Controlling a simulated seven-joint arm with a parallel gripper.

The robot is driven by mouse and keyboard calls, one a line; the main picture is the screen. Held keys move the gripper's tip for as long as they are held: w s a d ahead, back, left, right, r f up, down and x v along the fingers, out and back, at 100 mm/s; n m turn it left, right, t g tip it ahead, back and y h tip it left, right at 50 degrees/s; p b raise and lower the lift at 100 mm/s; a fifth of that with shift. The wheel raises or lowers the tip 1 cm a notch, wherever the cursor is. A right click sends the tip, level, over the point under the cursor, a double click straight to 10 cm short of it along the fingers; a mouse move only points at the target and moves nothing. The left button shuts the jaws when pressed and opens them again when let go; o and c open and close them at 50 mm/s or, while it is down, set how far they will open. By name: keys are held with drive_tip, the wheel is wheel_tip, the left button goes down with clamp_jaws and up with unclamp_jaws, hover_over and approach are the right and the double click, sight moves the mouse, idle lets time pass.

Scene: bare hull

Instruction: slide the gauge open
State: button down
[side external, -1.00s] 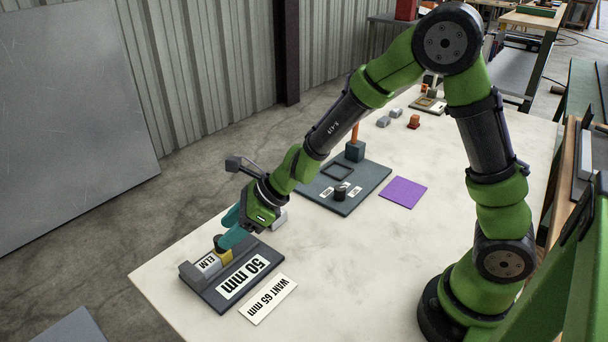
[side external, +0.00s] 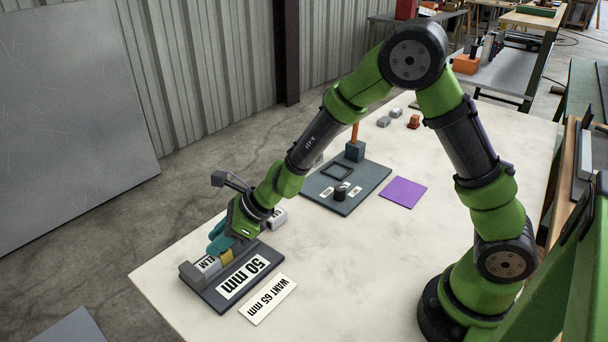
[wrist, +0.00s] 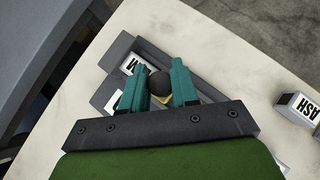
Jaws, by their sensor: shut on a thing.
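The gauge (side external: 212,297) is a dark grey base on the near left of the table, with a label reading "50 mm" (side external: 243,276). A silver block marked ELM (side external: 208,265) lies on it against a raised grey end. A yellow slider (side external: 227,256) sits beside the block and carries a dark round knob (wrist: 160,83), seen in the wrist view. My gripper (wrist: 158,88) has its teal fingers on either side of the knob, shut on it. In the side view my gripper (side external: 219,240) hides the knob.
A card reading "WANT 65 mm" (side external: 268,300) lies in front of the gauge. A block marked ASH (wrist: 298,106) stands close behind my gripper. A dark board with a post (side external: 355,185) and a purple square (side external: 403,192) lie farther back.

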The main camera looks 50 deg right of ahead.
drive_tip(key=shift+d, duration=2.15)
drive_tip(key=c, duration=0.9)
unclamp_jaws()
drive_tip(key=v, duration=1.7)
drive_tip(key=shift+a, duration=0.1)
